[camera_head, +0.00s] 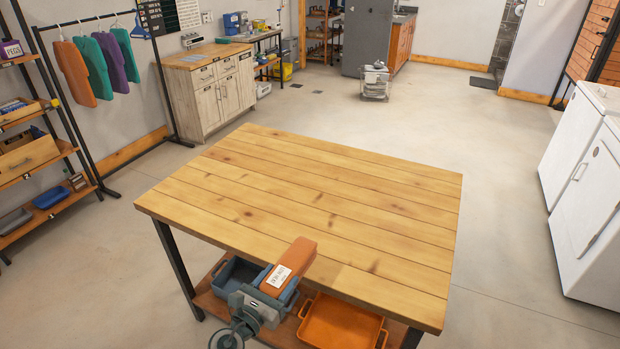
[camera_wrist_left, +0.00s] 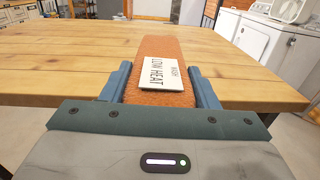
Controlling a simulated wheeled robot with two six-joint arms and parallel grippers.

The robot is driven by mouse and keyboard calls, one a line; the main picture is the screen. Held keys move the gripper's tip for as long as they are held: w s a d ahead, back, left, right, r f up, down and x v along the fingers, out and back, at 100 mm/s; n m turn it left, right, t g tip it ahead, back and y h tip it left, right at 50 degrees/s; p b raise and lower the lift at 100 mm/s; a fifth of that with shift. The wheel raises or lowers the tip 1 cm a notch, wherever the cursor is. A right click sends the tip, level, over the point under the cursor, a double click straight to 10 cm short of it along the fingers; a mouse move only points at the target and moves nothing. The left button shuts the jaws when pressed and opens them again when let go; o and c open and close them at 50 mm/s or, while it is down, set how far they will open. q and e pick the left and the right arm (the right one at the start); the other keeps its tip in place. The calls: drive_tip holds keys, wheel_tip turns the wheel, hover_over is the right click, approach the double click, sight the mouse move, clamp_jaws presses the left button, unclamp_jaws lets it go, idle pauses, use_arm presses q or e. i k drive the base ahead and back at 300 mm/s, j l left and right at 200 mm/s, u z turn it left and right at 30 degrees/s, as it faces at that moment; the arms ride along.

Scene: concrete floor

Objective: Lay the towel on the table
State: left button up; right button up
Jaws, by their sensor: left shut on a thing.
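The towel (camera_head: 297,258) is orange and folded into a long flat bundle with a white label on it. My left gripper (camera_head: 275,279) is shut on its near end. The towel's far end reaches over the near edge of the wooden table (camera_head: 320,190); I cannot tell whether it touches the top. In the left wrist view the towel (camera_wrist_left: 165,65) lies between the two blue fingers of my left gripper (camera_wrist_left: 165,88), and its label reads "LOW HEAT". The bare tabletop (camera_wrist_left: 70,60) spreads beyond it. My right gripper is not in view.
The tabletop is clear. Under it, a shelf holds an orange tray (camera_head: 340,323) and a blue-grey bin (camera_head: 238,272). A clothes rack with hanging garments (camera_head: 123,55) stands at the left, a wooden cabinet (camera_head: 210,88) behind, and white appliances (camera_head: 585,190) at the right.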

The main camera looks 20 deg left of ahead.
sight(308, 199)
drive_tip(key=i+l, duration=0.1)
drive_tip(key=i, duration=0.35)
drive_tip(key=i+l, duration=0.1)
drive_tip(key=i, duration=0.3)
